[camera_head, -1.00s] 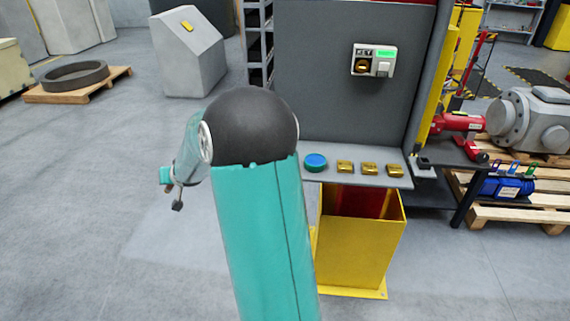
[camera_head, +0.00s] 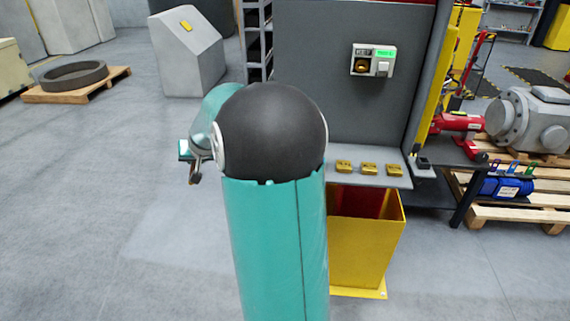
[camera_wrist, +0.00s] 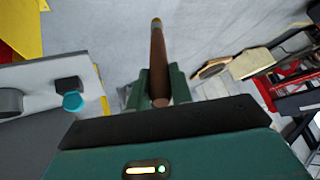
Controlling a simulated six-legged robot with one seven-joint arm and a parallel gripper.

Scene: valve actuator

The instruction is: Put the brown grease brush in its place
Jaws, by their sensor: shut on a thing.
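My gripper (camera_wrist: 160,88) is shut on the brown grease brush (camera_wrist: 157,60) in the wrist view. The brush's long brown handle sticks out from between the dark green fingers, with a pale band near its far end. In the head view my gripper (camera_head: 188,150) is at the left of my arm, above open floor. A small dark and brown part of the brush (camera_head: 195,175) shows below it. The bristles cannot be made out. No place marked for the brush can be made out.
A grey shelf (camera_head: 380,178) on the panel carries several brass-coloured blocks, above a yellow bin (camera_head: 365,245). A key box (camera_head: 373,61) is on the panel.

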